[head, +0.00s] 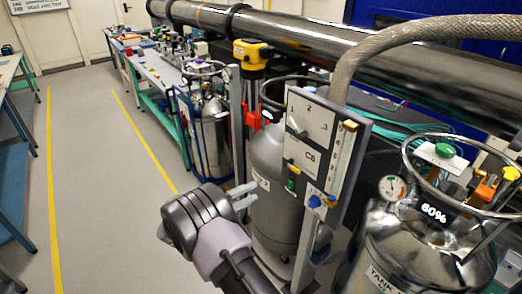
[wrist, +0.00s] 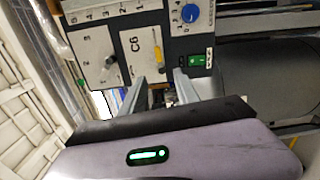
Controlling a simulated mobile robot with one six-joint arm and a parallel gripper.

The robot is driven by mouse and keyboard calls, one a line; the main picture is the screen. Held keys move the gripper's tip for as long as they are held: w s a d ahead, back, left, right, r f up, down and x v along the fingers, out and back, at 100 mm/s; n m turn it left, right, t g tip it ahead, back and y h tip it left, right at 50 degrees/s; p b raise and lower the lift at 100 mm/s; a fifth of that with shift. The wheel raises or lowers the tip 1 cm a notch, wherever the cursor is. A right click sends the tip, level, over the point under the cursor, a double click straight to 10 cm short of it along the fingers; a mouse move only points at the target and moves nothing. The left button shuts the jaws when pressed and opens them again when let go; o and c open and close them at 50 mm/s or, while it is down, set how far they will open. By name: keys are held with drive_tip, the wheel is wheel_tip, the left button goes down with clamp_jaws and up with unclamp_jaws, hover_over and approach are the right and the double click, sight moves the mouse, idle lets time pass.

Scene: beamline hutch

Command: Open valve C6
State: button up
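The C6 plate (head: 300,153) is a white plate on the grey valve panel (head: 352,160), between the numbered dial plate above and a blue knob below. In the wrist view the C6 plate (wrist: 137,52) carries a thin yellow handle (wrist: 158,54) beside its label. My gripper (head: 243,197) is to the left of the panel and apart from it in the head view. In the wrist view my gripper (wrist: 158,84) has its two fingers spread with nothing held between them. The yellow handle lies beyond the gap between the fingertips.
Close to the C6 plate are the blue knob (wrist: 190,13), a green switch (wrist: 195,61) and the numbered dial plate (wrist: 95,57). A grey cylinder (head: 275,205) stands behind the panel. A shiny tank (head: 415,245) is at right. The floor (head: 100,190) at left is clear.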

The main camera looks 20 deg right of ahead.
drive_tip(key=b, duration=0.1)
approach(294, 170)
drive_tip(key=b+x, duration=0.1)
drive_tip(key=x, duration=0.7)
drive_tip(key=shift+w, duration=0.1)
clamp_jaws()
idle(0.9)
